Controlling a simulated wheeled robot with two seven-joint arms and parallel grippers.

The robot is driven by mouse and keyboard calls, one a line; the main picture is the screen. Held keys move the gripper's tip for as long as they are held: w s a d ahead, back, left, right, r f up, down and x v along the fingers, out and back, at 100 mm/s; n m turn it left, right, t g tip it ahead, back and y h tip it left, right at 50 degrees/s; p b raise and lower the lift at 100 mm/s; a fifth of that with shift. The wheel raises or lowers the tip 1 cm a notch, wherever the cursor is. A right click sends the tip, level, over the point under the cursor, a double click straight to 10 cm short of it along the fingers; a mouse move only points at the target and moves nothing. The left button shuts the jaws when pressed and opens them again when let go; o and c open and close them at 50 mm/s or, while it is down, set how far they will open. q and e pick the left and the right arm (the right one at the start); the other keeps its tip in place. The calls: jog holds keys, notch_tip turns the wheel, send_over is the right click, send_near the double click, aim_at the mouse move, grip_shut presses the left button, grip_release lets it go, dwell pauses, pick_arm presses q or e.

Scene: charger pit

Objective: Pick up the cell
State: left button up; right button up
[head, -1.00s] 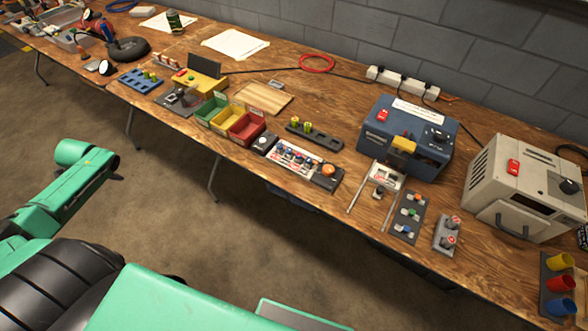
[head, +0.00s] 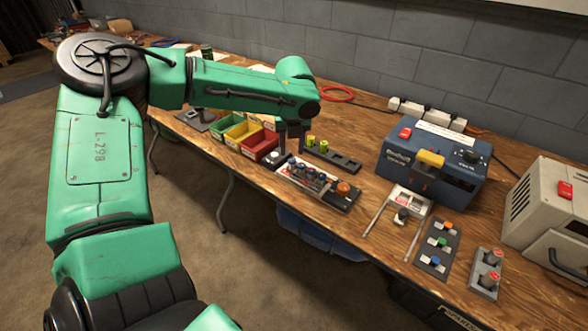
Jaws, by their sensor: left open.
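Two yellow-green cells stand upright at the left end of a dark slotted holder (head: 345,162): one cell (head: 311,142) and, just right of it, another cell (head: 323,147). My left arm reaches over the bench from the left. Its gripper (head: 291,148) points down, open and empty, its dark fingers just left of the cells in the picture. I cannot tell whether a finger touches a cell. My right gripper is not in view.
Red, yellow and green bins (head: 238,134) stand left of the gripper. A panel with knobs and an orange button (head: 343,187) lies in front of the holder. A blue charger box (head: 432,165) stands to the right. Bare wood lies behind the holder.

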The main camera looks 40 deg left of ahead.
aim_at(292, 160)
pick_arm(q)
jog(key=x, duration=0.5)
jog(key=shift+w+f+b, duration=0.15)
jog(key=shift+f+b, duration=0.25)
jog(key=shift+d+r, duration=0.1)
grip_shut()
jog(key=shift+r, duration=0.1)
